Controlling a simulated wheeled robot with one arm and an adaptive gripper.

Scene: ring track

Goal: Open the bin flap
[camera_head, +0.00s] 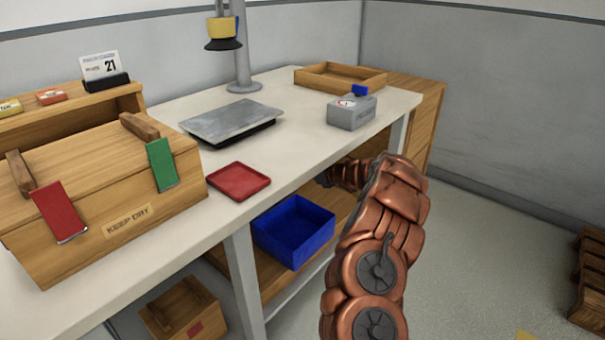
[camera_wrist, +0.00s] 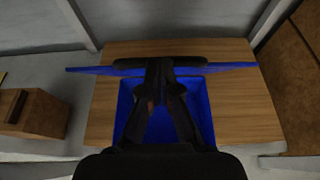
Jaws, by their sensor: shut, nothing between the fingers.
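In the wrist view, a blue bin (camera_wrist: 202,110) has an opening in its top, partly covered by my fingers. A thin blue panel (camera_wrist: 90,70), apparently the flap seen nearly edge-on, crosses above it. A dark bar (camera_wrist: 128,64) lies along that panel. My gripper (camera_wrist: 160,68) is shut and empty, its fingertips overlapping the bar; I cannot tell whether they touch it. In the head view, a blue open-topped container (camera_head: 293,232) sits under the table; I cannot tell whether it is the same bin. My gripper is not clear there, hidden around my copper arm.
The white table (camera_head: 300,110) carries a wooden box (camera_head: 90,220) with red and green tags, a red tray (camera_head: 239,181), a grey plate (camera_head: 231,122), a wooden tray (camera_head: 340,78) and a grey box (camera_head: 351,112). A pallet (camera_head: 588,285) stands right. Floor between is clear.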

